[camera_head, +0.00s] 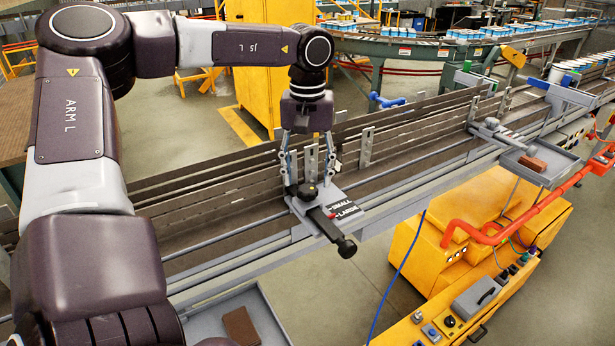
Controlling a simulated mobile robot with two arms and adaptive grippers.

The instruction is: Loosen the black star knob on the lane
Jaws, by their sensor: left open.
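The black star knob (308,192) sits on a grey plate (350,194) on the lane, beside labels reading SMALL and LARGE. A dark lever (323,223) runs from near the knob toward the front and ends in a black ball handle (346,248), just past the LARGE label. My left gripper (308,184) points down over the knob. Its fingers are spread, one on each side of the knob, and hold nothing. Whether a fingertip touches the knob, I cannot tell. My right gripper is not in view.
Long lane rails (210,181) run behind the knob, with upright metal brackets (366,147) close by. A second similar plate (495,131) is farther right. A grey tray (268,318) with a brown block (241,326) is below left. A yellow machine (430,262) stands in front right.

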